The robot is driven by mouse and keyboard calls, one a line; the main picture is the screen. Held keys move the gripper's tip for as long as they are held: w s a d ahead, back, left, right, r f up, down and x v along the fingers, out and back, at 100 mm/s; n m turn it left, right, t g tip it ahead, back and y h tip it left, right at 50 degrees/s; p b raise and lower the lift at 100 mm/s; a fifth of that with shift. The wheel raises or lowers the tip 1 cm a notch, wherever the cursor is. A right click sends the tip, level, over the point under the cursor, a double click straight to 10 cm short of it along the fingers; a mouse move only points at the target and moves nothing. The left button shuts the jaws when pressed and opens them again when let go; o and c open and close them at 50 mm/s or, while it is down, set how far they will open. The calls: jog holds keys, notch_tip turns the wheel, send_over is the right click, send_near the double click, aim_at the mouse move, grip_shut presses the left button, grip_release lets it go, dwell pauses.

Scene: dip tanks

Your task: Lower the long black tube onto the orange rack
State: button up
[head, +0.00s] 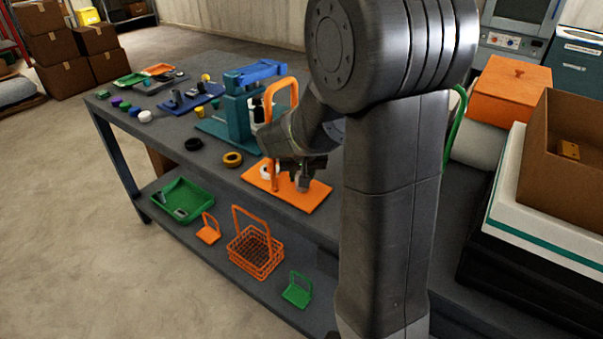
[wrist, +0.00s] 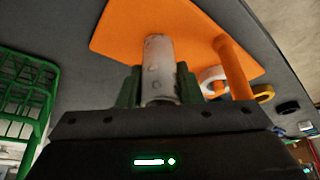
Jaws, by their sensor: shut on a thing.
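My gripper (head: 307,170) is over the orange rack (head: 313,200), a flat plate with an upright post and a bent top. The gripper is shut on a pale grey, spotted cylinder (wrist: 159,68), which looks grey rather than black. It shows in the head view (head: 303,184) as a short grey piece below the jaws. In the wrist view it stands out from between the dark green fingers, against the orange plate. I cannot tell whether its end touches the plate. A white ring (wrist: 212,80) lies by the rack's post (wrist: 234,68). My arm hides part of the rack.
A yellow ring (head: 232,160) and a black ring (head: 194,144) lie left of the rack. A teal stand (head: 237,115) is behind them. The lower shelf holds an orange basket (head: 255,255) and a green tray (head: 182,200). A cardboard box (head: 570,115) stands at right.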

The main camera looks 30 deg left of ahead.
jog(key=o, duration=1.7)
notch_tip(320, 180, up, 8)
jog(key=p, duration=0.5)
jog(key=shift+p, duration=0.35)
jog(key=shift+r, duration=0.15)
jog(key=shift+s+d+r+p, duration=0.1)
jog(key=shift+d+r+p, duration=0.7)
jog(key=shift+r, duration=0.35)
jog(key=shift+s+d+r+p, duration=0.1)
jog(key=shift+d+r+p, duration=0.65)
jog(key=shift+r, duration=0.35)
jog(key=shift+s+d+r+p, duration=0.1)
jog(key=shift+d+r+p, duration=0.7)
jog(key=shift+r, duration=0.35)
jog(key=shift+w+a, duration=0.1)
